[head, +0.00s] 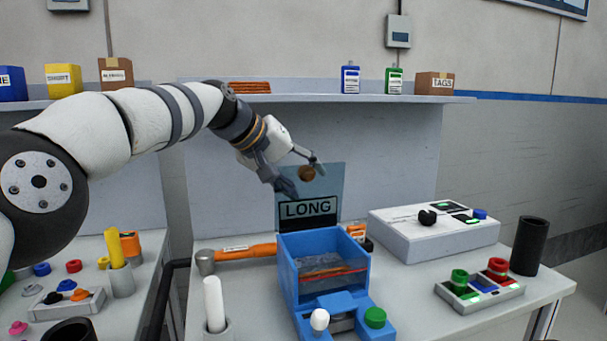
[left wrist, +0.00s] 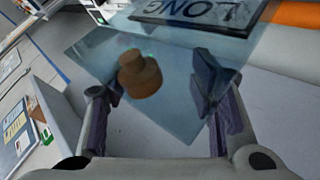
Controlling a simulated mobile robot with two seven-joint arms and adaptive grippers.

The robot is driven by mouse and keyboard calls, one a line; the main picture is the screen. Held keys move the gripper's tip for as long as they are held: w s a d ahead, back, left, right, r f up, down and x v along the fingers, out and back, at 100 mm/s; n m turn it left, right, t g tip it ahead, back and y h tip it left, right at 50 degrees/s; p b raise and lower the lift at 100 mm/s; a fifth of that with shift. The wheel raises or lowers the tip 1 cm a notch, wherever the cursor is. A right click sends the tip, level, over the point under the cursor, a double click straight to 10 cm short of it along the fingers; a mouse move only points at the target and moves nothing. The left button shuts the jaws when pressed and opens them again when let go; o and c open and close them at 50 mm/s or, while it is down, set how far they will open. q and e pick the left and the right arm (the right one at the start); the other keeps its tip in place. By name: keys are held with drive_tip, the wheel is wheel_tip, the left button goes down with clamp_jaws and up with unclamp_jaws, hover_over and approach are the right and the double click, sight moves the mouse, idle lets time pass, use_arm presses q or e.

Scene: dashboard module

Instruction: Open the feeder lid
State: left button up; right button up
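The blue feeder (head: 357,268) stands on the table with its top open, and a reddish line and brown contents show inside. Its translucent lid (head: 335,181) stands about upright at the feeder's rear edge. A dark-framed LONG label shows at the lid's lower part. A round brown knob (head: 306,173) sits on the lid and also shows in the left wrist view (left wrist: 140,75). My left gripper (head: 304,178) is at the knob with its fingers apart. In the left wrist view the knob is between the fingers, with a gap visible on the right. My right gripper is not in view.
A white control box (head: 435,234) and a dark cylinder (head: 529,246) stand to the right. An orange-handled hammer (head: 240,252) lies left of the feeder. A white stick in a grey cup (head: 215,305) stands at front left. A shelf (head: 300,98) runs behind my arm.

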use_arm(q)
drive_tip(key=s+a+r+p, duration=0.2)
drive_tip(key=s+a+r, duration=0.1)
drive_tip(key=a+r, duration=0.5)
wheel_tip(320, 180, up, 2)
drive_tip(key=shift+s+a, duration=0.4)
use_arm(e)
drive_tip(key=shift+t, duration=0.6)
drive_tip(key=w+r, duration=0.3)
use_arm(q)
drive_tip(key=shift+f, duration=0.1)
drive_tip(key=v, duration=1.2)
drive_tip(key=shift+f, duration=0.1)
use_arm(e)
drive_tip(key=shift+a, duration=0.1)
